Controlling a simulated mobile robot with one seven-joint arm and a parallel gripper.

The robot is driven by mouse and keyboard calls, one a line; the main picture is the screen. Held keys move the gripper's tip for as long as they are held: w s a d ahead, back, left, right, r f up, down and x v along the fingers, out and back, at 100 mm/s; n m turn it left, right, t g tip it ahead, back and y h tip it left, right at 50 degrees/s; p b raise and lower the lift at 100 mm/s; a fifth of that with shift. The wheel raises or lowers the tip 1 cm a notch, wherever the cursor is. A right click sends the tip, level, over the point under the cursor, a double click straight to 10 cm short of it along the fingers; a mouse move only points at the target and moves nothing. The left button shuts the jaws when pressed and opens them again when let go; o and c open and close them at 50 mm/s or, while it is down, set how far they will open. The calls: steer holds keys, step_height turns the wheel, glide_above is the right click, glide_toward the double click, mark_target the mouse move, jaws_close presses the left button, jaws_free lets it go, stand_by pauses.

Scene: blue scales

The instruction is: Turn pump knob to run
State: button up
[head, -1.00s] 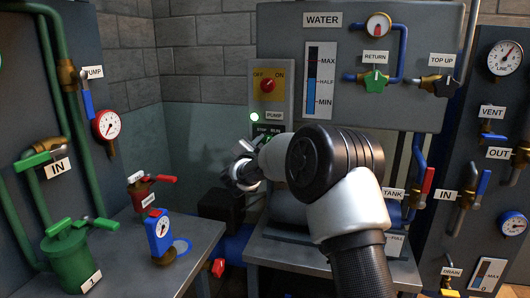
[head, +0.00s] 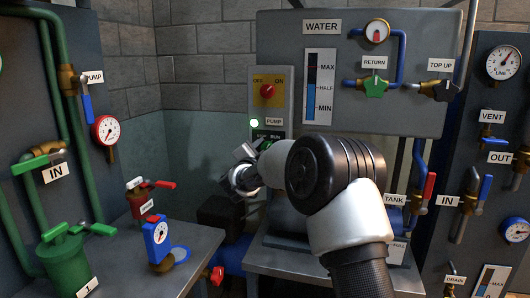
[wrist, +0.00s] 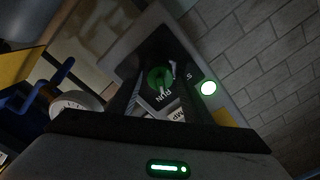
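The pump knob is a round green dial (wrist: 160,78) on a black plate in the wrist view, with the word RUN beside it. A pale grey piece lies across its right side; I cannot tell whether it is the knob's pointer. In the head view the STOP/RUN plate (head: 269,135) shows below the PUMP label, and the knob is mostly hidden behind my arm. My gripper (head: 242,172) is just left of and below this plate. In the wrist view my gripper (wrist: 162,95) appears open, with dark fingers either side of the knob. Contact cannot be told.
A lit green lamp (head: 254,123) and a red OFF/ON switch (head: 267,90) are above the plate. The WATER panel (head: 420,110) is to the right. A table (head: 195,245) with a blue gauge (head: 158,238) is at left. Brick wall is behind.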

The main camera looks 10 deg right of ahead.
steer(key=shift+o, duration=0.2)
steer(key=p+v, duration=0.2)
steer(key=v, duration=1.5)
steer(key=shift+s, duration=0.2)
steer(key=shift+a, duration=0.1)
steer(key=s+a+r+n+g+y, duration=0.25)
steer(key=s+r+n+y, duration=0.25)
steer(key=s+n+y, duration=0.45)
steer(key=s+d+f+n+g+h, duration=0.1)
steer(key=s+d+f+n+g, duration=0.2)
steer(key=s, duration=0.6)
steer(key=s+d+f+g+h, duration=0.1)
steer(key=s+d+f+g, duration=0.15)
steer(key=s+d, duration=0.45)
steer(key=s+d+f+n+g, duration=0.2)
steer(key=s+f, duration=0.1)
steer(key=s, duration=0.7)
step_height(320, 180, up, 24)
steer(key=s+g+p, duration=0.1)
steer(key=s+p, duration=0.1)
steer(key=p, duration=2.2)
steer(key=shift+d+p, duration=0.15)
steer(key=shift+p, duration=0.2)
